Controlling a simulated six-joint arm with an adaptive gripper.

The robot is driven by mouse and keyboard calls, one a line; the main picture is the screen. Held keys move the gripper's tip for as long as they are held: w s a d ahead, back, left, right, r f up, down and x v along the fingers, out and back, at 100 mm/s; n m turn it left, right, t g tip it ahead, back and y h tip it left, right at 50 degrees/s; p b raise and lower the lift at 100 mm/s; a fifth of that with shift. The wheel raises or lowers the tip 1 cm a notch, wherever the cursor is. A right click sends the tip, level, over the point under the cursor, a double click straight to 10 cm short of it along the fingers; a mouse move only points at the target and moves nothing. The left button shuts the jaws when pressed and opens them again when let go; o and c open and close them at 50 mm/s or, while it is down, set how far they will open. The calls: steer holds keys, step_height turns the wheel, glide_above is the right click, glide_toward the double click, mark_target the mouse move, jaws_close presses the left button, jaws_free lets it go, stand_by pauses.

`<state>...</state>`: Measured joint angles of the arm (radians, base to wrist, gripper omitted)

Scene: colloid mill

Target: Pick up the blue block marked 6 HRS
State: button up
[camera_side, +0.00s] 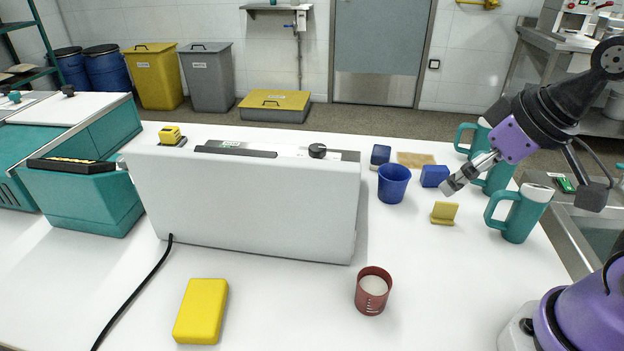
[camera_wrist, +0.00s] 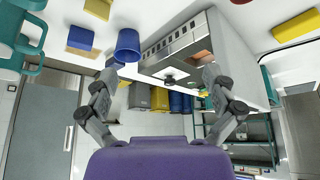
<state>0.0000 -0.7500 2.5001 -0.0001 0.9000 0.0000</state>
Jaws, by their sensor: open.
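Two blue blocks are on the white table, and I cannot read a mark on either. One block (camera_side: 434,177) stands right of the blue cup (camera_side: 393,184); the other (camera_side: 380,155) is behind the cup. In the wrist view, which looks upside down, a blue block (camera_wrist: 80,38) is at upper left beside the cup (camera_wrist: 128,44). My gripper (camera_side: 447,188) is in the air, its tips appearing just right of the right-hand block in the side view. In the wrist view my gripper (camera_wrist: 160,76) has its fingers wide apart with nothing between them.
Several teal mugs (camera_side: 520,214) stand at the right. A yellow stand (camera_side: 444,213) is in front of the right-hand block, and a tan mat (camera_side: 416,159) lies behind. The large white machine (camera_side: 250,205) fills the middle. A red cup (camera_side: 373,290) stands in front.

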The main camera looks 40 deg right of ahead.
steer(key=w+d+m+g, duration=0.4)
steer(key=w+d+m, duration=0.1)
steer(key=w+d, duration=0.6)
steer(key=w+d+f, duration=0.1)
steer(key=d+f, duration=0.1)
steer(key=w+d+f+m+g, duration=0.1)
steer(key=w+d+f, duration=0.1)
steer(key=d, duration=0.1)
steer(key=w+d+f+m, duration=0.1)
steer(key=d, duration=0.2)
steer(key=shift+w+d+f+g, duration=0.15)
steer(key=shift+f+g, duration=0.15)
steer(key=shift+f, duration=0.1)
glide_above(437, 168)
step_height(437, 168, down, 5)
steer(key=shift+w+r, duration=0.1)
steer(key=shift+w, duration=0.05)
step_height(437, 168, down, 6)
steer(key=shift+r, duration=0.2)
steer(key=c, duration=1.2)
